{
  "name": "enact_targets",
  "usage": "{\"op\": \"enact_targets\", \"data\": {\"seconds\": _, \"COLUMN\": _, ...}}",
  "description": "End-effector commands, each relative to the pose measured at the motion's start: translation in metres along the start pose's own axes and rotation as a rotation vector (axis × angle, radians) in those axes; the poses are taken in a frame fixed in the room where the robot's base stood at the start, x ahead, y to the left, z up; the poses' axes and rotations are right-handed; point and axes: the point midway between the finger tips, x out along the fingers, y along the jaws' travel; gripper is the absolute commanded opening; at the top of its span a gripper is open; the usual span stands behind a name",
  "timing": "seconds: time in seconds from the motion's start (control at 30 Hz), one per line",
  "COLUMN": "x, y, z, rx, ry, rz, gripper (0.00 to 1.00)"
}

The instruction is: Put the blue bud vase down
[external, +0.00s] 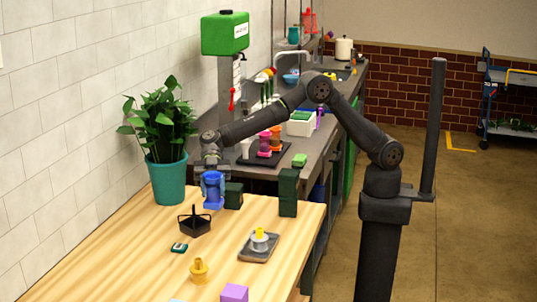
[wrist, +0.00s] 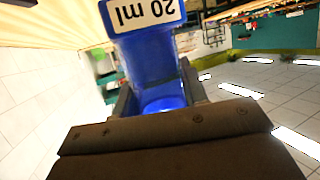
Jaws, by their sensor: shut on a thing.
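The blue bud vase (external: 213,190) is upright over the back part of the wooden table, just right of the potted plant. My gripper (external: 212,174) is shut on it from above, near its top. In the wrist view the vase (wrist: 150,62) shows a white label reading "20 ml", upside down, between the two fingers of my gripper (wrist: 158,95). The external view does not show clearly whether the vase's base touches the table.
The wooden table (external: 140,240) holds a teal pot (external: 168,180) with a plant, a small dark green block (external: 233,196), a taller green block (external: 288,192), a black caddy (external: 194,222), a grey tray (external: 262,255), a yellow bottle (external: 198,270) and a purple block (external: 234,293). The left front is clear.

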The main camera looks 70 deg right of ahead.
Motion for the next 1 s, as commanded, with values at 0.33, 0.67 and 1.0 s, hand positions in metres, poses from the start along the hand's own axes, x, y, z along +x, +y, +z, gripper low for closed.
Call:
{"op": "enact_targets", "data": {"seconds": 0.33, "x": 0.088, "y": -0.005, "z": 0.017, "rx": 0.001, "ry": 0.0, "rz": -0.002, "gripper": 0.02}}
{"op": "enact_targets", "data": {"seconds": 0.67, "x": 0.122, "y": -0.006, "z": 0.025, "rx": 0.001, "ry": 0.001, "rz": 0.002, "gripper": 0.02}}
{"op": "enact_targets", "data": {"seconds": 1.0, "x": 0.134, "y": -0.006, "z": 0.061, "rx": 0.001, "ry": 0.0, "rz": 0.004, "gripper": 0.02}}
